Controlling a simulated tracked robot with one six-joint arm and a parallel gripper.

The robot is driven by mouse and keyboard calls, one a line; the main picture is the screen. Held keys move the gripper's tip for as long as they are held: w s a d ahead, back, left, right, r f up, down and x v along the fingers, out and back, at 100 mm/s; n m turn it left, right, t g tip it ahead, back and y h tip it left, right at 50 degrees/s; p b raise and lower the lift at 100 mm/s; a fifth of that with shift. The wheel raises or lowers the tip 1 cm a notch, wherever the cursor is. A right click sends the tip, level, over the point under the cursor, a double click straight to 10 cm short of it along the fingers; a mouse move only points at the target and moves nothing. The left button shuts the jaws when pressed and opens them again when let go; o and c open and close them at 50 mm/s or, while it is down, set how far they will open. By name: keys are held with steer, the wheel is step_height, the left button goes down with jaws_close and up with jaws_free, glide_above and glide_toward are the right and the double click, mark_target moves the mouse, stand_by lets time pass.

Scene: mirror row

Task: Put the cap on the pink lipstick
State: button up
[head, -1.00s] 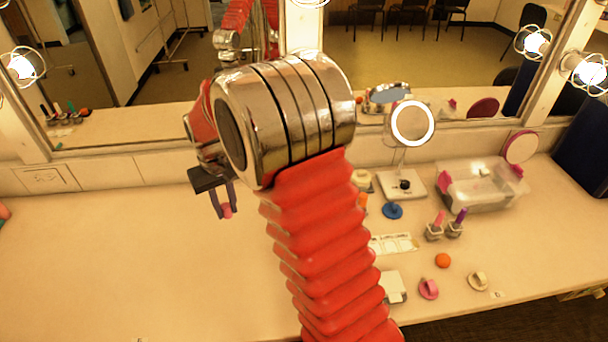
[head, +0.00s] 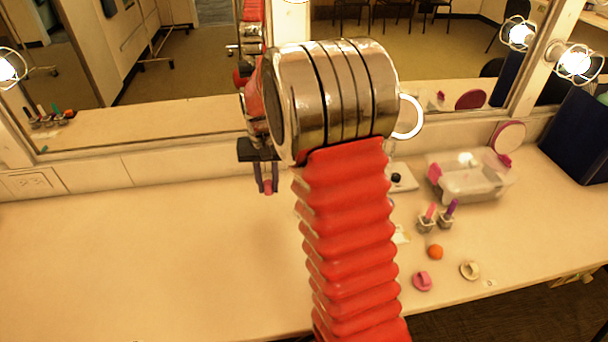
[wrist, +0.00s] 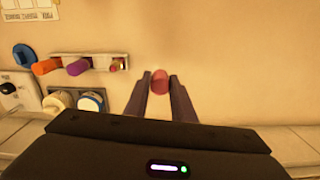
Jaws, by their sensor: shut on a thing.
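My gripper (head: 267,188) hangs above the counter near the mirror wall, its fingers pointing down. It is shut on a small pink cap (wrist: 160,82), which also shows between the fingertips in the head view (head: 268,187). In the wrist view a narrow rack (wrist: 97,58) lies to the left of the fingers, apart from them. It holds an orange-capped tube (wrist: 47,66), a purple-capped tube (wrist: 78,66) and, at the right end, a short reddish tip that may be the uncapped pink lipstick (wrist: 118,65). My arm hides this rack in the head view.
A cream jar (wrist: 60,102) and a white-blue jar (wrist: 92,101) stand by the rack. A blue round thing (wrist: 24,55) is farther left. The left counter is clear.

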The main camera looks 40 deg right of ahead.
steer(key=s+d+r+m, duration=0.1)
steer(key=s+d+m, duration=0.3)
steer(key=d, duration=0.5)
steer(key=shift+f, duration=0.15)
steer(key=shift+w+f, duration=0.1)
steer(key=shift+f, duration=2.65)
steer(key=shift+f, duration=1.25)
stand_by(1.8)
steer(key=o, duration=1.6)
steer(key=shift+c, duration=0.2)
